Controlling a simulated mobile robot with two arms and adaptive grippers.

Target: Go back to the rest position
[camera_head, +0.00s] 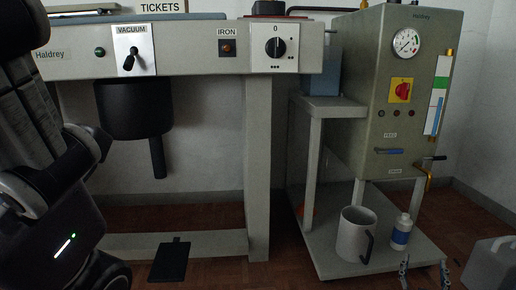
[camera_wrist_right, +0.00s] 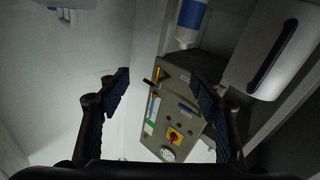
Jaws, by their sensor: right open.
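My right gripper (camera_head: 424,266) shows only by its two fingertips at the bottom edge of the head view, in front of the lower shelf of the steam boiler stand. In the right wrist view the right gripper (camera_wrist_right: 160,88) has its fingers wide apart with nothing between them. Beyond them that view shows the boiler cabinet (camera_wrist_right: 172,108), turned upside down, a blue-and-white bottle (camera_wrist_right: 190,22) and a grey jug (camera_wrist_right: 275,50). My left arm fills the left of the head view; its gripper is out of view.
The grey boiler cabinet (camera_head: 402,80) carries a gauge, red switch and brass tap. A jug (camera_head: 355,234) and a bottle (camera_head: 401,232) stand on its lower shelf. A pressing table (camera_head: 185,62) with vacuum lever and dial is at left, a pedal (camera_head: 170,262) below. A grey case (camera_head: 490,265) is at right.

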